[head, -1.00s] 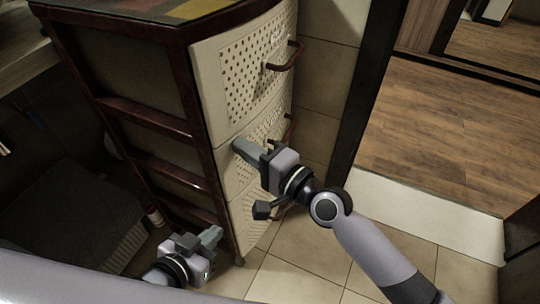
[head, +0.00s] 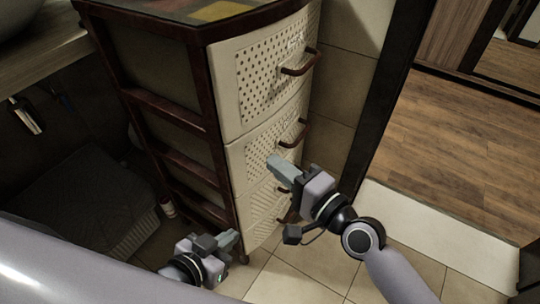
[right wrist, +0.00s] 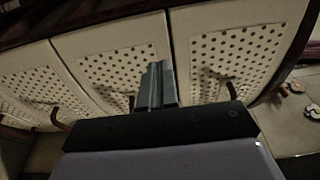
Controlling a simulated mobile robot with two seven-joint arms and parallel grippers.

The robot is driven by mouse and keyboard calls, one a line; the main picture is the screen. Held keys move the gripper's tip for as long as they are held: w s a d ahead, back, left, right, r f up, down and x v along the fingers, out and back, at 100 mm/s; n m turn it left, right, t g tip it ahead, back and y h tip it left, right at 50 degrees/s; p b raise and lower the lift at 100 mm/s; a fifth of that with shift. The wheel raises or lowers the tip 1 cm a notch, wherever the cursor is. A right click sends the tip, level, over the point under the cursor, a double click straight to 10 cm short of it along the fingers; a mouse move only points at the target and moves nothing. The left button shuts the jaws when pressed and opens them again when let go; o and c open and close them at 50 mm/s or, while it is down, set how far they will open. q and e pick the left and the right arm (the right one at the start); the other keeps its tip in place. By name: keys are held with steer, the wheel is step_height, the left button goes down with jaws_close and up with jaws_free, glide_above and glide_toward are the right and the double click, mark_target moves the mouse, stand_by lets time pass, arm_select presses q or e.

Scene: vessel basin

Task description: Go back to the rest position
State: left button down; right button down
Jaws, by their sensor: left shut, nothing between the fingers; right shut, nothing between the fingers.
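My right gripper (head: 284,172) is shut and empty. It is in front of the middle and lower drawers of a drawer cabinet in the head view. In the right wrist view its shut fingers (right wrist: 158,86) point at the perforated drawer fronts; I cannot tell how wide the gap is. My left gripper (head: 230,241) is shut and empty, low beside the cabinet's bottom front corner. The cabinet has a dark red-brown frame (head: 215,150) and cream drawers, such as the top drawer (head: 262,85). All drawers look closed.
The top drawer handle (head: 300,63) and the middle handle (head: 293,134) stick out towards the right. A dark door frame (head: 385,100) and wooden floor (head: 460,150) lie further right. A small bottle (head: 168,207) stands left of the cabinet. Tiled floor (head: 300,275) is clear in front.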

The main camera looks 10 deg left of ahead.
arm_select(q)
steer(key=shift+a+f, duration=0.1)
steer(key=shift+a, duration=0.1)
arm_select(e)
steer(key=v, duration=0.7)
steer(key=shift+s+d, duration=0.1)
